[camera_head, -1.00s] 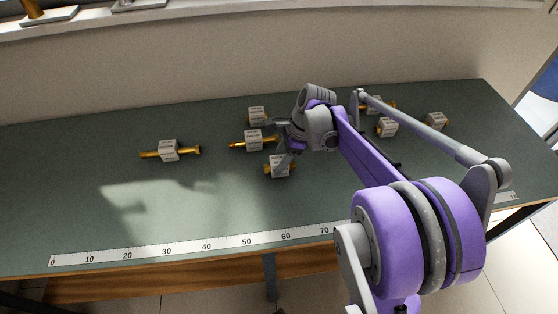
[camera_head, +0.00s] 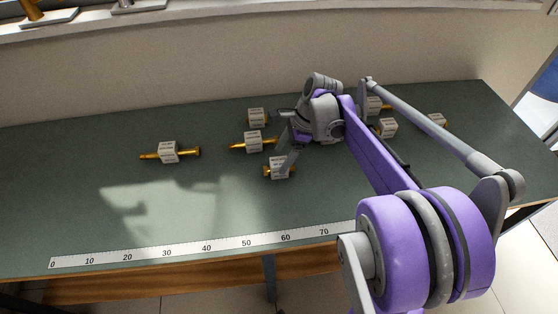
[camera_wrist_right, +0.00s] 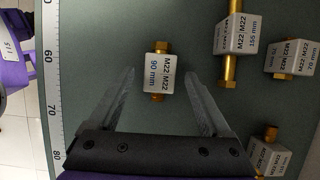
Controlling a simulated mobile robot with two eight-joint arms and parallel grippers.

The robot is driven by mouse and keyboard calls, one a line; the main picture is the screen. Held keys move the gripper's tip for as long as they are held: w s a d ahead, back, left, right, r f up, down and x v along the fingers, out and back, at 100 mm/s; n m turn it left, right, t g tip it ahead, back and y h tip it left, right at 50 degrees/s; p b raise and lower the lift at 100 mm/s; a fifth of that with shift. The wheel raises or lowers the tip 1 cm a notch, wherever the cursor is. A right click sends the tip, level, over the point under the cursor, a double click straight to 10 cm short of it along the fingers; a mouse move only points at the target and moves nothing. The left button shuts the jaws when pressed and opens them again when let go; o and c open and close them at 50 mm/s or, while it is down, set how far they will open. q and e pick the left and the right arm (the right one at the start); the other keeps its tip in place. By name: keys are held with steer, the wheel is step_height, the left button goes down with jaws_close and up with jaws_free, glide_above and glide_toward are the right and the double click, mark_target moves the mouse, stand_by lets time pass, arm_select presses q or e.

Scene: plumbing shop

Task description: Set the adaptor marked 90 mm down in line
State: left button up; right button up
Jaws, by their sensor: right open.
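The adaptor marked 90 mm (camera_wrist_right: 158,76) is a brass fitting with a white labelled block. It lies on the green bench top in the right wrist view and is the one nearest the ruler there. In the head view it appears to be the front adaptor (camera_head: 278,168) of the middle group. My right gripper (camera_wrist_right: 160,70) is open and empty. In the wrist view its two fingers flank the 90 mm adaptor with gaps at both sides; contact does not show. In the head view the gripper (camera_head: 282,143) is over this group. My left gripper is out of view.
Adaptors marked 155 mm (camera_wrist_right: 236,35) and 70 mm (camera_wrist_right: 292,58) lie nearby. A long adaptor (camera_head: 168,152) lies alone on the left, and several more sit at right, partly behind my arm. A white ruler (camera_head: 167,251) runs along the front edge. The front left bench is clear.

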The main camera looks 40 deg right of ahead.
steer(key=v, duration=0.8)
steer(key=shift+r, duration=0.35)
steer(key=shift+s+d, duration=0.1)
steer(key=s+a+f+n+t+h+p, duration=0.1)
steer(key=s+a+f+n, duration=0.2)
steer(key=a+n, duration=0.3)
steer(key=s+a+f+n+t+h+p, duration=0.1)
steer(key=s+a+f+n, duration=0.2)
steer(key=a+n, duration=0.3)
steer(key=s+a+f+n+t+h+p, duration=0.1)
steer(key=s+a+n, duration=0.4)
steer(key=n, duration=0.5)
steer(key=shift+s+a+f+n+h, duration=0.1)
steer(key=shift+a+f+n+h, duration=0.15)
steer(key=shift+f, duration=0.3)
steer(key=shift+s+a+f+n+h, duration=0.15)
steer(key=shift+a+f+h, duration=0.15)
steer(key=shift+f, duration=0.25)
steer(key=shift+s+a+f+n, duration=0.1)
steer(key=shift+a+f+n, duration=0.15)
steer(key=shift+n, duration=0.25)
